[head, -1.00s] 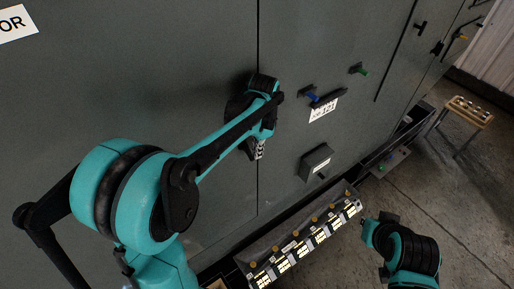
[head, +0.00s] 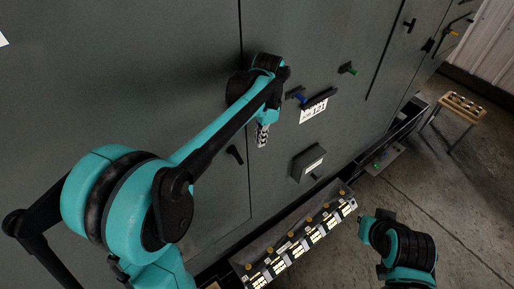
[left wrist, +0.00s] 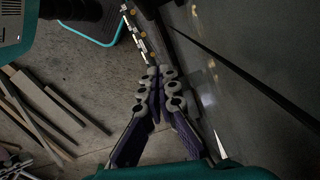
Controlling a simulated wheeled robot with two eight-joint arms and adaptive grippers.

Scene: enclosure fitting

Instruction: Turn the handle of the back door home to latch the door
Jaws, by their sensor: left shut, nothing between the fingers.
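A grey-green enclosure fills most of the head view, with a vertical door seam above and below my left gripper. A black handle (head: 235,155) sits tilted on the door left of that seam, beside my left arm. My left gripper (head: 262,138) hangs in front of the enclosure, right of that handle and apart from it. Its fingers (left wrist: 156,74) are together and empty in the left wrist view. A blue handle (head: 298,97), a green handle (head: 348,69) and a black handle (head: 410,25) are farther right. I cannot tell which handle is the back door's. My right gripper's fingers do not show.
A white label plate (head: 313,111) and a small grey box (head: 308,163) are on the enclosure right of my left gripper. A tray of lit modules (head: 300,240) lies below. A small wooden table (head: 458,106) stands at right.

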